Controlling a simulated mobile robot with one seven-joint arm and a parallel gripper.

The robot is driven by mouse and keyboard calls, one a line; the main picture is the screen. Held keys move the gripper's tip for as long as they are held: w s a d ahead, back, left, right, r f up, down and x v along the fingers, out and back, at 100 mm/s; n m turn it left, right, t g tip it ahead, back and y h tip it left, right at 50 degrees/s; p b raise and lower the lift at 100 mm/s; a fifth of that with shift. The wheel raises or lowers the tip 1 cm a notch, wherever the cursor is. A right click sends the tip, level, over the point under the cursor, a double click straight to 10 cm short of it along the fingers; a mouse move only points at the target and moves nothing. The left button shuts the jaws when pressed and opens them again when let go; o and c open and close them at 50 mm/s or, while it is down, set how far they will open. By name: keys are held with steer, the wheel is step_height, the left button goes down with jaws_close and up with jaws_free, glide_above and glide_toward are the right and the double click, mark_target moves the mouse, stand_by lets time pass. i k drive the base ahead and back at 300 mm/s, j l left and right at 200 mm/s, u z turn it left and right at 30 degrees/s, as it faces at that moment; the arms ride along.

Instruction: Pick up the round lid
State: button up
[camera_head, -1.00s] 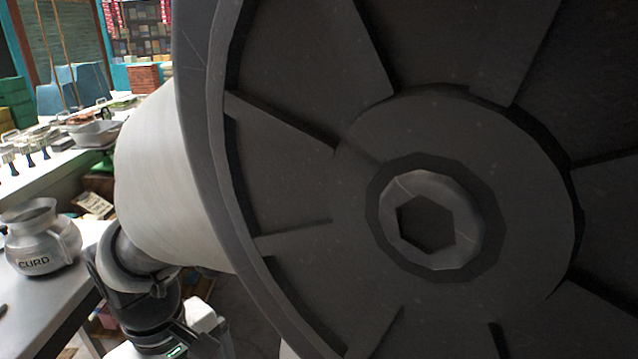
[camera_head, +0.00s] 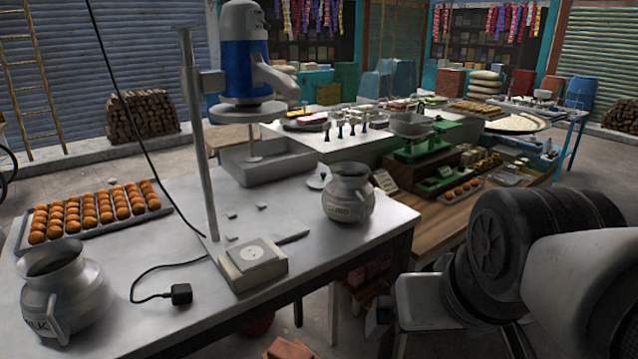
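A small pale round piece that looks like a lid (camera_head: 318,181) lies on the metal table just left of and behind the silver curd pot (camera_head: 349,196). A knob or handle seems to stand on it, but it is too small to be sure. The curd pot stands upright and open. A larger silver milk pot (camera_head: 66,294), also open, stands at the table's front left corner. My arm fills the lower right of the view, right of the table and apart from it. My gripper cannot be made out.
The metal table (camera_head: 330,246) also holds a tray of orange sweets (camera_head: 92,212), a blue-topped churning machine (camera_head: 246,60) on a post, a box-like base (camera_head: 252,262) and a cable with a black plug (camera_head: 181,293). A wooden counter with a green scale (camera_head: 420,143) stands behind at right.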

mark_target(318, 181)
steer(key=i+l+z, duration=0.25)
steer(key=i, duration=0.4)
steer(key=i+l+z, duration=0.25)
steer(key=i, duration=0.4)
steer(key=j, duration=0.1)
